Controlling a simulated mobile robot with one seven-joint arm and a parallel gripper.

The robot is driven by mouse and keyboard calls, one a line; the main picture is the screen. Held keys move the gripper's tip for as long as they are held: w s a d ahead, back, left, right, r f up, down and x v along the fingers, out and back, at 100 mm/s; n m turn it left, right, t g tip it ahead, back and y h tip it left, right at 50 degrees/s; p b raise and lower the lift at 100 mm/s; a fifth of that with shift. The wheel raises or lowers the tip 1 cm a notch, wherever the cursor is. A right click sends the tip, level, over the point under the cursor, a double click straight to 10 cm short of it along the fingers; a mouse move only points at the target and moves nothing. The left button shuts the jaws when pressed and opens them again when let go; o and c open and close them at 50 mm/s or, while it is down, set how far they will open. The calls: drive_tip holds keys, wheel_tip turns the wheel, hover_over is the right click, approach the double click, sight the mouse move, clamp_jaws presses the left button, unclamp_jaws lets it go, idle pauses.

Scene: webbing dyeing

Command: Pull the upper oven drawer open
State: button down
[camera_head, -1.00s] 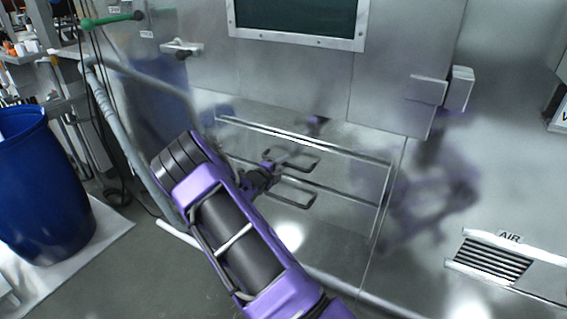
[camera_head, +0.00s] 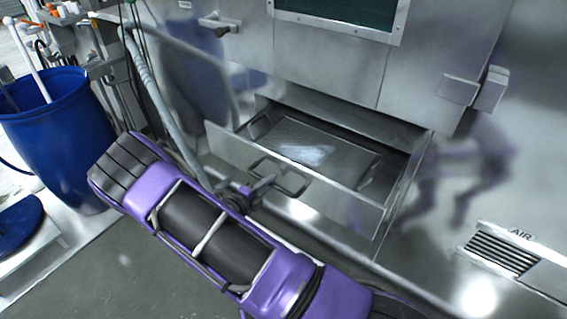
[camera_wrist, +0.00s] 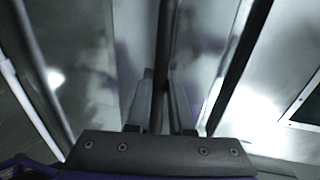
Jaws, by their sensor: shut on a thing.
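The upper oven drawer (camera_head: 325,193) stands pulled out from the steel oven front, its inside showing from above. My gripper (camera_head: 262,184) is shut on the drawer's dark looped handle (camera_head: 294,181), at the left part of the loop. In the wrist view, my two fingers (camera_wrist: 161,108) close around the dark handle bar (camera_wrist: 164,40). The lower drawer and its handle are hidden behind the pulled-out front and my arm.
A metal tray (camera_head: 335,150) with side handles lies inside the drawer. A blue barrel (camera_head: 62,135) stands at the left, near my arm. A grey hose (camera_head: 160,105) runs down beside the drawer. A vent (camera_head: 502,252) is at the right.

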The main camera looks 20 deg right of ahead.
drive_tip(key=f+p+v, duration=0.1)
drive_tip(key=v, duration=0.6)
drive_tip(key=shift+s+a+f, duration=0.2)
drive_tip(key=shift+s+a, duration=0.05)
drive_tip(key=c, duration=0.8)
unclamp_jaws()
drive_tip(key=v, duration=1.7)
drive_tip(key=shift+a, duration=0.3)
